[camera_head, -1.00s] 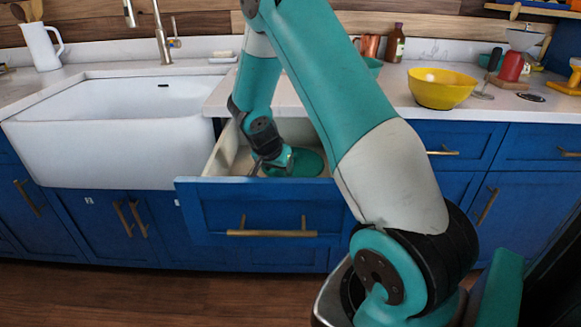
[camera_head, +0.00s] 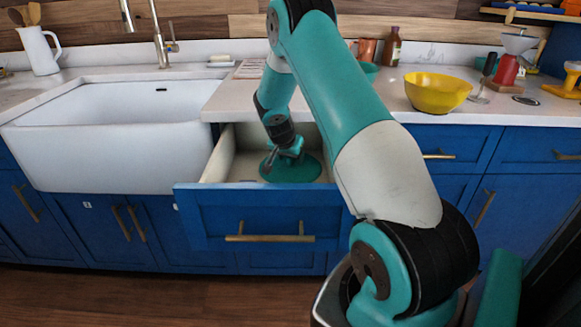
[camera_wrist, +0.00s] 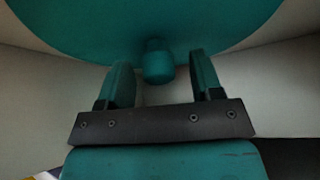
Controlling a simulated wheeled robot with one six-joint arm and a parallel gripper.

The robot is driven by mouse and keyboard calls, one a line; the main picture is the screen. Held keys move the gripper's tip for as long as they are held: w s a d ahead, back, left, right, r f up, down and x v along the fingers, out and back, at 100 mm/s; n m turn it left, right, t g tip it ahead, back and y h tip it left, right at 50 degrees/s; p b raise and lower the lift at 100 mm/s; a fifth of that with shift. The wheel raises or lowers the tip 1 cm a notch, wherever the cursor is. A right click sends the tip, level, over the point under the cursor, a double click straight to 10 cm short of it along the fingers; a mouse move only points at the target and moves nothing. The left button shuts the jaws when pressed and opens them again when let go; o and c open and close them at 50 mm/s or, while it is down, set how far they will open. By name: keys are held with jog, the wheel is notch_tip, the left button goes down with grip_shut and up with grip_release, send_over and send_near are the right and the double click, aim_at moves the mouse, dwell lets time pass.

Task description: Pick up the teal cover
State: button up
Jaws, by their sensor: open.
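The teal cover (camera_head: 307,172) is a round lid with a knob. It lies in the open blue drawer (camera_head: 270,216), towards its right side. In the wrist view the cover (camera_wrist: 210,20) fills the top, and its short knob (camera_wrist: 158,66) shows between my two fingers. My gripper (camera_wrist: 160,78) is open, with one finger on each side of the knob and a visible gap on both sides. In the head view my gripper (camera_head: 280,160) is down in the drawer over the cover. My wrist hides part of the cover there.
The drawer's pale side wall (camera_head: 219,157) stands left of my gripper, and the counter (camera_head: 250,98) edge is behind it. A white sink (camera_head: 110,150) is to the left. A yellow bowl (camera_head: 436,95) stands on the counter at right. The drawer's left part looks empty.

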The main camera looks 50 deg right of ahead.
jog(key=shift+c, duration=0.4)
jog(key=c, duration=0.9)
jog(key=shift+c, duration=0.2)
jog(key=shift+s+a+r, duration=0.1)
jog(key=shift+a+r, duration=0.25)
jog(key=shift+r, duration=0.05)
jog(key=s+a+r, duration=0.4)
jog(key=a+r, duration=0.3)
jog(key=a, duration=0.5)
jog(key=shift+a, duration=0.35)
